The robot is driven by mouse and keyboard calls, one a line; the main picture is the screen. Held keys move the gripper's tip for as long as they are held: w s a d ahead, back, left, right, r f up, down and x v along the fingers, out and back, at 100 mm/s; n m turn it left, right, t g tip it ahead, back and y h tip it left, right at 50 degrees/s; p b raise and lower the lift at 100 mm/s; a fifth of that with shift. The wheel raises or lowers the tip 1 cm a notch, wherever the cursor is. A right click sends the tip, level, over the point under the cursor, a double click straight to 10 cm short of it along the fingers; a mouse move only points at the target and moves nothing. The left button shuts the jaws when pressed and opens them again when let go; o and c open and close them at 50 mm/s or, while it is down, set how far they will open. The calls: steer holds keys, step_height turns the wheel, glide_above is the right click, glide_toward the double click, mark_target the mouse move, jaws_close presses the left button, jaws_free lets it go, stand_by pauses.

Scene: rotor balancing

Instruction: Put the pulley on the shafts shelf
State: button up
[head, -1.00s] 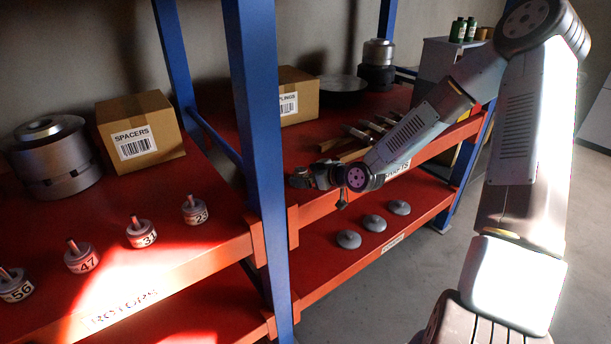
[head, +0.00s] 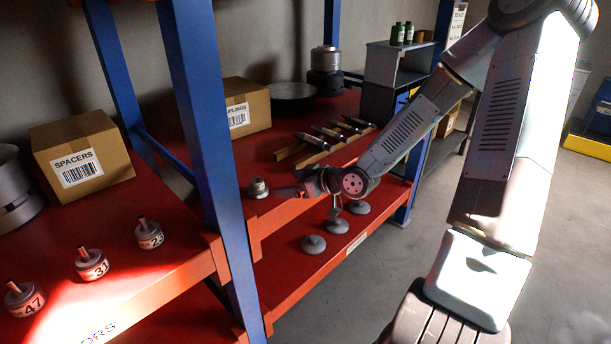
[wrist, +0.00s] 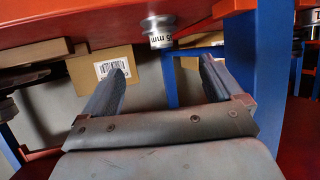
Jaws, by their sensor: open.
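A small silver flanged pulley (head: 258,188) stands upright on the red shafts shelf (head: 268,212), near its front left corner by the blue post. In the wrist view, which is upside down, the pulley (wrist: 158,30) shows a white band with a partly readable "mm" mark, and its base meets the red shelf. My gripper (head: 280,191) is just right of the pulley at the shelf's front edge. In the wrist view my gripper (wrist: 162,68) has its fingers spread with nothing between them, and the pulley is beyond the fingertips, apart from them.
Several shafts on wooden rests (head: 325,138) lie behind my gripper. A couplings box (head: 245,105) and a dark round pan (head: 292,95) stand farther back. A blue post (head: 205,130) is close left. Grey discs (head: 313,244) sit on the lower shelf.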

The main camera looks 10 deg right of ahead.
steer(key=s+d+r+m+g+h, duration=0.1)
steer(key=s+d+r+m+h, duration=0.1)
steer(key=s+d+r+h, duration=0.25)
steer(key=s+d+r+m+g+h, duration=0.1)
steer(key=d+r+m+h, duration=0.1)
steer(key=d+r+h, duration=0.35)
steer(key=s+d+r+m, duration=0.1)
steer(key=s+r+m, duration=0.2)
steer(key=s+r, duration=0.4)
steer(key=s+d+r+m+g, duration=0.1)
steer(key=s+r, duration=0.6)
steer(key=s, duration=0.7)
steer(key=shift+s+d+m, duration=0.2)
steer(key=shift+m, duration=0.7)
